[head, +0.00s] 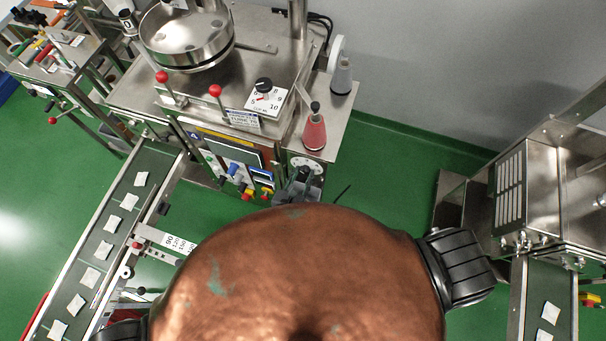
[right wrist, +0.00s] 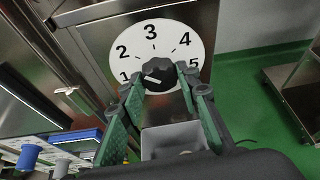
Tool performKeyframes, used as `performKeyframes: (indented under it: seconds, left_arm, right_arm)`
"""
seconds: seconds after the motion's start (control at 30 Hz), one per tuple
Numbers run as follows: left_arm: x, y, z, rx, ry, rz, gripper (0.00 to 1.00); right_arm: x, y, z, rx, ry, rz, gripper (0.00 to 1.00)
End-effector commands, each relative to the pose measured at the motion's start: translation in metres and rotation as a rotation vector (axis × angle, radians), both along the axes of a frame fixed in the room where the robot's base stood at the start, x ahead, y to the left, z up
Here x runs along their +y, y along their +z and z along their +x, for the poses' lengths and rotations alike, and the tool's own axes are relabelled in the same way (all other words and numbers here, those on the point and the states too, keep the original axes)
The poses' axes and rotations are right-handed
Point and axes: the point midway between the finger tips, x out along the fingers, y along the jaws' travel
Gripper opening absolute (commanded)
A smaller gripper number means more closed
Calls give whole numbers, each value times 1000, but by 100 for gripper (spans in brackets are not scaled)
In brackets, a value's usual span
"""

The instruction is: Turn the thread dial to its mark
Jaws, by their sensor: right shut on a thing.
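In the right wrist view, a round white dial (right wrist: 151,32) numbered 1 to 5 sits on a steel panel. Its black knob (right wrist: 158,67) has a white pointer line aimed roughly at 1. My right gripper (right wrist: 157,88) is shut on this knob, with one green-padded finger on each side. In the head view, the dial (head: 315,163) is on the front of the steel machine, partly covered by my right gripper (head: 303,174). I cannot make out a separate target mark. My left gripper is not in view.
A second dial (head: 265,96), square-plated with a black knob, is on the machine top. Red-knobbed levers (head: 215,91) and a red thread cone (head: 314,131) stand nearby. A conveyor (head: 120,215) with several teabags runs at left. Green floor is open right of the machine.

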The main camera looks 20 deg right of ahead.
Motion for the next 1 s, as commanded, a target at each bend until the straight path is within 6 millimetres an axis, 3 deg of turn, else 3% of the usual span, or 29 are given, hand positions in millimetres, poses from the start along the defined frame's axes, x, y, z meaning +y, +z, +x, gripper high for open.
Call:
performKeyframes:
  seconds: [0.27, 0.6, 1.0]
  left_arm:
    - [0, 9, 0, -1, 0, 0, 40]
    - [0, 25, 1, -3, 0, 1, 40]
    - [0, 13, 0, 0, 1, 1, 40]
  right_arm:
    - [-1, 1, -1, -37, -1, 55, 6]
    - [-3, 0, -2, -180, 0, 269, 6]
    - [-4, -4, -3, -370, -1, 548, 6]
